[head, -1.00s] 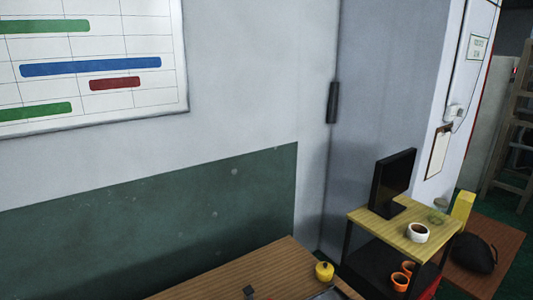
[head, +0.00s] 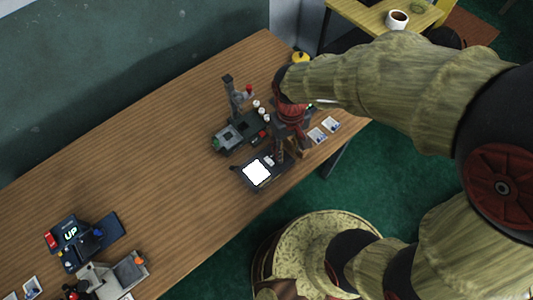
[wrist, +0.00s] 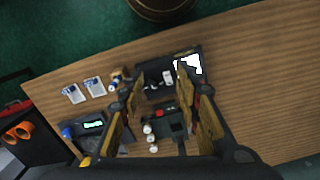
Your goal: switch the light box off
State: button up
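The light box (head: 256,173) lies near the front edge of the wooden table, with its white panel glowing. A small pale part (head: 269,160) sits on its dark body beside the panel; I cannot tell whether it is the switch. In the wrist view the lit panel (wrist: 188,65) shows partly behind my right finger. My gripper (head: 290,155) points down just right of the light box in the head view. In the wrist view its fingers stand apart with nothing held between them (wrist: 160,82). I cannot tell whether they touch anything.
A dark device with a post (head: 232,95) and several small pots (head: 261,110) stand behind the light box. Two small cards (head: 324,130) lie to the right. A dark unit marked UP (head: 70,234) is at the left. The middle left of the table is clear.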

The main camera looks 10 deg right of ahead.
jog(key=w+a+f+n, duration=0.1)
jog(key=a+f, duration=0.1)
jog(key=f, duration=0.3)
jog(key=w+a+f+n, duration=0.1)
jog(key=w+a+f, duration=0.1)
jog(key=f, duration=0.4)
send_over(266, 158)
jog(key=shift+s+d+f+n, duration=0.15)
jog(key=shift+s+f+n, duration=0.05)
jog(key=shift+n, duration=0.1)
jog(key=shift+w+f+t, duration=0.1)
jog(key=shift+w+t, duration=0.1)
jog(key=shift+t, duration=0.1)
notch_tip(266, 158, down, 8)
jog(key=shift+r+b, duration=0.25)
jog(key=shift+b, duration=0.6)
jog(key=c, duration=0.3)
grip_shut()
